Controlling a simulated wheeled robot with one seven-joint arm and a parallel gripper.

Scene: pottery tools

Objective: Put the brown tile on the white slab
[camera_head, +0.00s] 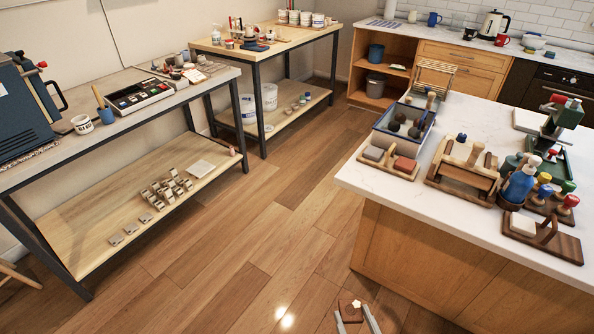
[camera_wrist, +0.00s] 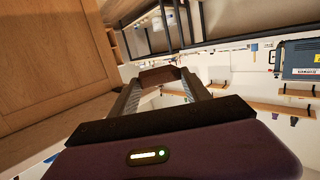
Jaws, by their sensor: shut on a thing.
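My gripper (camera_head: 355,318) is at the bottom edge of the head view, above the floor and left of the island counter. It is shut on the brown tile (camera_head: 350,307), which shows between the two fingertips. In the wrist view the brown tile (camera_wrist: 160,76) spans the gap between the fingers of my gripper (camera_wrist: 165,88). A flat whitish square, which looks like the white slab (camera_head: 201,168), lies on the lower shelf of the left table, far from my gripper. It cannot be made out surely in the wrist view.
Several small blocks (camera_head: 166,190) lie on the lower shelf (camera_head: 95,232), left of the slab. The tabletop above overhangs this shelf, and a dark leg (camera_head: 238,125) stands at its right end. The island counter (camera_head: 375,187) is at right. The floor (camera_head: 235,235) between is clear.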

